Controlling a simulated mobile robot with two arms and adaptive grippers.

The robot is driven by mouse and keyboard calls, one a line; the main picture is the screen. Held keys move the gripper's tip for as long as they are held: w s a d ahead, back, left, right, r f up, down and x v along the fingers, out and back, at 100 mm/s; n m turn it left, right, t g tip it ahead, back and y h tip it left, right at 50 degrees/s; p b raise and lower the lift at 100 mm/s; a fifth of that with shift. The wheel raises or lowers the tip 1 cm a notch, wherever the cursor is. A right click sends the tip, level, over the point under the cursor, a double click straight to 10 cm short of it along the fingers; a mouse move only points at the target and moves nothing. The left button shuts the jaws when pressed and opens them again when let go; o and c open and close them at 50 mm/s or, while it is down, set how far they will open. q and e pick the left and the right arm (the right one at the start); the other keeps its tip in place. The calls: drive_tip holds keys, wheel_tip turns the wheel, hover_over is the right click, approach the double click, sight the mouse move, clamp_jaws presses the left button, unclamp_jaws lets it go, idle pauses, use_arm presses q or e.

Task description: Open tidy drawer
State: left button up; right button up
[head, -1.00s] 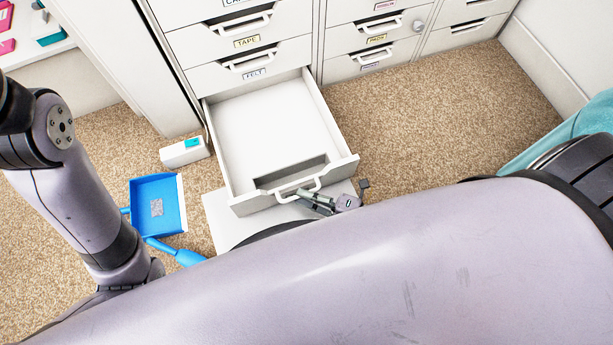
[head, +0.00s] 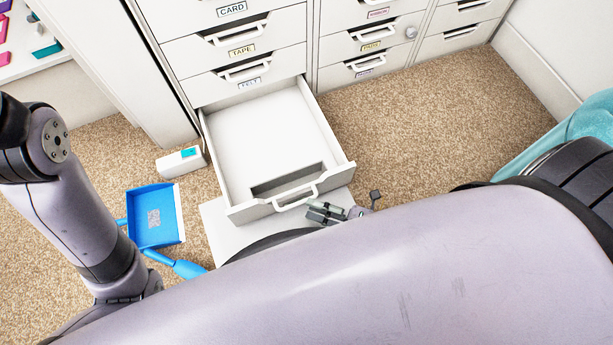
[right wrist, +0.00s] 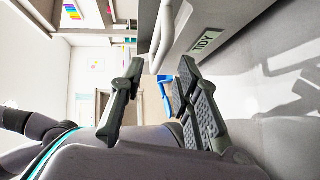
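The tidy drawer (head: 255,140) is a white, empty drawer at the bottom of the left cabinet column, pulled well out. Its front carries a white bar handle (head: 297,200), and its TIDY label (right wrist: 206,42) shows in the right wrist view. My right gripper (head: 326,212) is just in front of and to the right of the handle, apart from it. In the right wrist view my right gripper (right wrist: 158,100) has its fingers spread with nothing between them, with the handle (right wrist: 163,35) beyond the tips. My left arm shows at the left, but its gripper is not visible.
A blue dustpan (head: 155,215) and a small white box (head: 181,161) lie on the carpet left of the drawer. Closed drawers (head: 232,45) rise above it. Carpet to the right (head: 430,120) is clear. A teal object (head: 560,150) stands at the right edge.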

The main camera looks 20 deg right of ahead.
drive_tip(key=v, duration=0.8)
drive_tip(key=shift+d, duration=0.15)
drive_tip(key=shift+s, duration=0.15)
